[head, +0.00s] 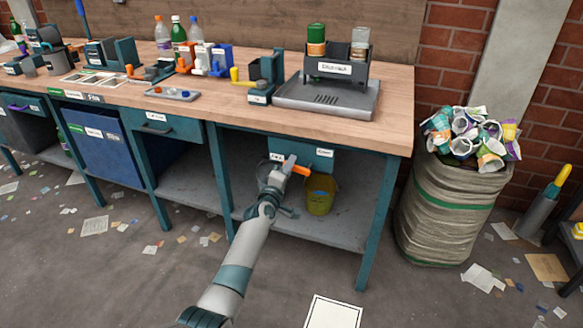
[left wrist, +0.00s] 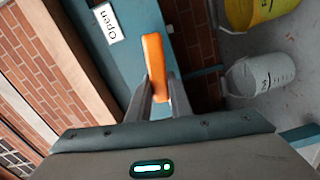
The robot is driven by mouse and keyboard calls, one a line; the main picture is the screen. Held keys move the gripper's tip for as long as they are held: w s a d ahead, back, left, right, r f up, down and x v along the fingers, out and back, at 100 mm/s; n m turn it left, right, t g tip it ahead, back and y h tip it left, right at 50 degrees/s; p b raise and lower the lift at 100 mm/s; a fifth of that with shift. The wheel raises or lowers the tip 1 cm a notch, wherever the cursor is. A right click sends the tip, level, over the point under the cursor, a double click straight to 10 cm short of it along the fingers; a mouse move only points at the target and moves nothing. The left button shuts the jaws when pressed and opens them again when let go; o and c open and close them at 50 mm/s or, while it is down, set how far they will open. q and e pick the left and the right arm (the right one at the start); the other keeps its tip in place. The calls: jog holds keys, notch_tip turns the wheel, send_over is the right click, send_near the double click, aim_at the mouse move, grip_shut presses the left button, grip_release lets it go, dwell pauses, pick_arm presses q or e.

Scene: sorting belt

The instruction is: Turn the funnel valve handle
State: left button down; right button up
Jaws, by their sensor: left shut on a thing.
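The orange valve handle (head: 301,170) sits at the front of the teal panel (head: 309,160) under the right part of the bench. My left gripper (head: 288,163) reaches it from the front, and its fingers are shut on the handle. In the left wrist view the orange handle (left wrist: 153,62) stands out beyond my left fingertips (left wrist: 159,88). A label reading "Open" (left wrist: 109,22) is on the teal panel beside it. The funnel itself cannot be made out, and my arm hides part of the space below the handle. My right gripper is not in view.
A yellow bucket (head: 320,197) stands on the lower shelf, right of my left gripper. A white bucket (left wrist: 262,76) shows in the left wrist view. A bench leg (head: 375,222) is to the right, and a full waste sack (head: 447,215) stands beyond it.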

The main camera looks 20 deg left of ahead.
pick_arm(q)
jog(key=shift+a+f+n+b, duration=0.1)
jog(key=shift+f+n+b, duration=0.5)
jog(key=shift+n, duration=0.6)
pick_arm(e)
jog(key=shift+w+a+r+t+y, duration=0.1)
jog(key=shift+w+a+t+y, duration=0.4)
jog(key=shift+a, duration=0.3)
pick_arm(q)
jog(key=c, duration=1.6)
grip_release()
